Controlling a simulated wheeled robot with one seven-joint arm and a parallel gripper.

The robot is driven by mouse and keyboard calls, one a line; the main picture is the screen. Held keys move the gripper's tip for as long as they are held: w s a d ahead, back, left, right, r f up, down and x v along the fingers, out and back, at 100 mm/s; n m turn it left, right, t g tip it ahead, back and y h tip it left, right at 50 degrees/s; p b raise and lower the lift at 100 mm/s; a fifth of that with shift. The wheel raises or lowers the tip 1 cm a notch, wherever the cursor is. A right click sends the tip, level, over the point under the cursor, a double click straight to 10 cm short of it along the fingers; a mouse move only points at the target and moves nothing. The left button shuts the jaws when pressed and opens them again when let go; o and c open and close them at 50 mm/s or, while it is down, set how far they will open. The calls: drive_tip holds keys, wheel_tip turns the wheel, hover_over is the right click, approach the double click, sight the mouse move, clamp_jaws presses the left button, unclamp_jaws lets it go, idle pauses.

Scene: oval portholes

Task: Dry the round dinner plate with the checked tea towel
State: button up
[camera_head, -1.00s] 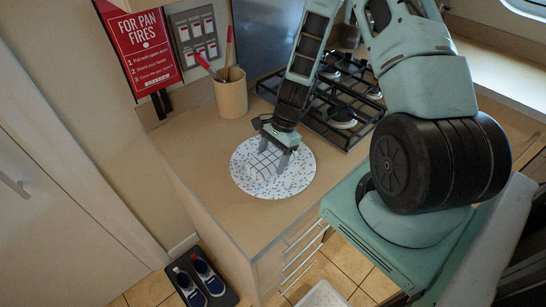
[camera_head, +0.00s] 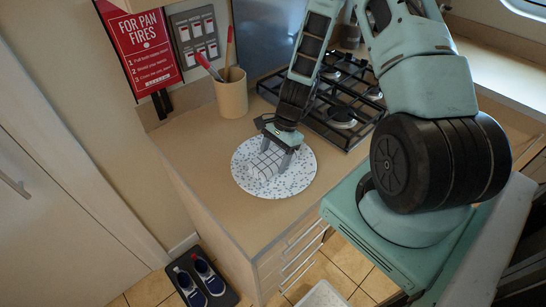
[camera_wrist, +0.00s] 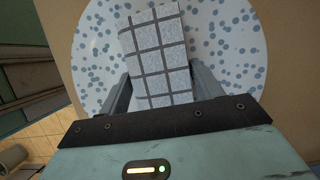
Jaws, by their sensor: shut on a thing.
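The round dinner plate (camera_head: 300,176), white with blue-grey spots, lies flat on the wooden counter. It also shows in the wrist view (camera_wrist: 232,45). The checked tea towel (camera_head: 262,164), white with dark grid lines, is a folded pad on the plate. In the wrist view the towel (camera_wrist: 160,60) sits between my two fingers. My gripper (camera_head: 281,158) is shut on the towel and points down over the plate; in the wrist view the fingers (camera_wrist: 160,93) flank the towel's near part. The plate under the towel is hidden.
A black gas hob (camera_head: 335,105) lies behind and right of the plate. A tan utensil pot (camera_head: 231,95) with red-handled tools stands behind it. The counter's front edge (camera_head: 215,232) is close to the plate. Shoes (camera_head: 203,276) rest on a floor mat below.

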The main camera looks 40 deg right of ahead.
drive_tip(key=shift+w+a+r, duration=0.1)
drive_tip(key=shift+a+r, duration=0.05)
drive_tip(key=shift+a, duration=0.1)
drive_tip(key=shift+d, duration=0.4)
drive_tip(key=shift+a+f, duration=0.3)
drive_tip(key=shift+a, duration=0.2)
drive_tip(key=shift+d+r, duration=0.2)
drive_tip(key=shift+d, duration=0.3)
drive_tip(key=shift+c, duration=0.4)
drive_tip(key=shift+a, duration=0.35)
drive_tip(key=shift+a+f, duration=0.1)
drive_tip(key=shift+a, duration=0.05)
drive_tip(key=shift+d, duration=0.6)
